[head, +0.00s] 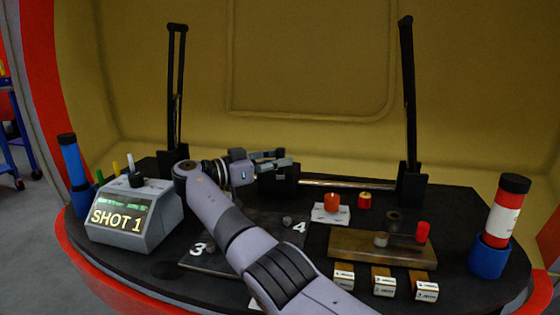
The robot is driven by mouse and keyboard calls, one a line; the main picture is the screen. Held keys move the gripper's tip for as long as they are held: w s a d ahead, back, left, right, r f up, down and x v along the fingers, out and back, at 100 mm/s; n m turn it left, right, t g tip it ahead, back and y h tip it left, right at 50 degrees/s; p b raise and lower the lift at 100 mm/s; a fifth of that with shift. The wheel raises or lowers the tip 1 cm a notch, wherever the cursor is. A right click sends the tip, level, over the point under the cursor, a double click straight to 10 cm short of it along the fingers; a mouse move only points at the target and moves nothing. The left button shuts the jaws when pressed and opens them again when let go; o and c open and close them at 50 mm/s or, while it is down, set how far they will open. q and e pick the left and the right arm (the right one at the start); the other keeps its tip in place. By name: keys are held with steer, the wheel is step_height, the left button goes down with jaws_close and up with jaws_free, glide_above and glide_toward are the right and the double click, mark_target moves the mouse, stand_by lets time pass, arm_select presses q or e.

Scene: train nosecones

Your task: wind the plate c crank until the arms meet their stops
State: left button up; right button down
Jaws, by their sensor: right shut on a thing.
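Two black arms stand nearly upright at the back of the dark desk, the left arm (175,95) and the right arm (409,100). A bar (350,183) runs low between their bases. My right gripper (284,159) reaches across to a black housing (287,183) at the left end of this bar. Its fingers are shut on a small part there, which they mostly hide. I cannot make out the crank or a plate c label. My left gripper is not in view.
The display box (118,226) reading "SHOT 1" stands at the left. A plate (205,262) marked 3 and 4 lies under my right arm. A tan block (350,246) with a red knob (422,232), white-labelled blocks (383,286) and a blue-cupped cylinder (503,215) fill the right.

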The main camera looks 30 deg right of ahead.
steer(key=shift+w+a+r, duration=0.2)
steer(key=shift+a+r, duration=0.1)
steer(key=c, duration=1.9)
jaws_free()
steer(key=shift+t, duration=0.3)
steer(key=shift+o, duration=1.3)
steer(key=shift+w+a+f, duration=0.1)
steer(key=shift+w+a, duration=0.1)
steer(key=shift+a, duration=0.05)
steer(key=shift+o, duration=1)
steer(key=shift+d+f, duration=0.1)
steer(key=shift+s+d, duration=0.1)
steer(key=shift+d, duration=0.05)
steer(key=shift+r, duration=0.25)
step_height(320, 180, up, 10)
steer(key=shift+f, duration=0.25)
